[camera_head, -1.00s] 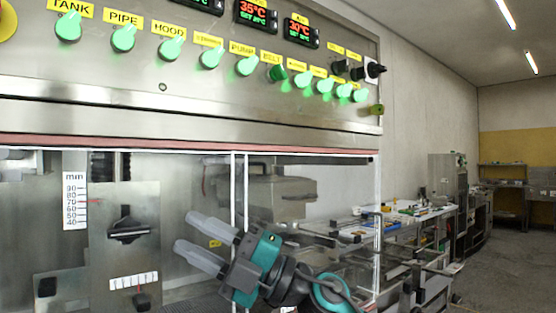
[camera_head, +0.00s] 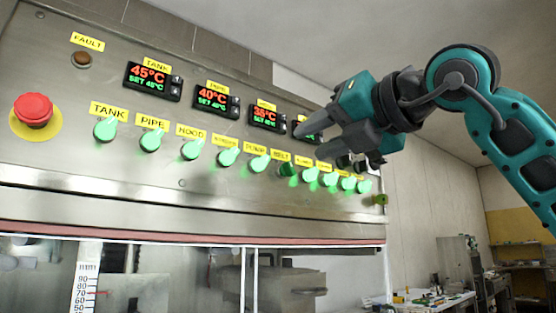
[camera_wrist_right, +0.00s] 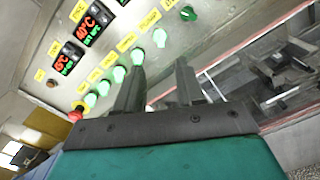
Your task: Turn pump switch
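The pump switch (camera_head: 259,163) is a lit green knob under a yellow PUMP label (camera_head: 257,149), in the row of knobs on the steel panel. In the right wrist view the pump switch (camera_wrist_right: 160,37) shows beyond the gap between my fingers. My right gripper (camera_head: 309,141) is raised in front of the panel, right of the pump switch and slightly above it. It is open and empty (camera_wrist_right: 159,64), apart from the knobs. My left gripper is not in view.
Similar knobs flank it: the dark green belt knob (camera_head: 287,170) on the right, the hood knob (camera_head: 192,149) further left. A red emergency button (camera_head: 33,110) is at the far left. Temperature displays (camera_head: 154,81) sit above. A glass-fronted enclosure lies below the panel.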

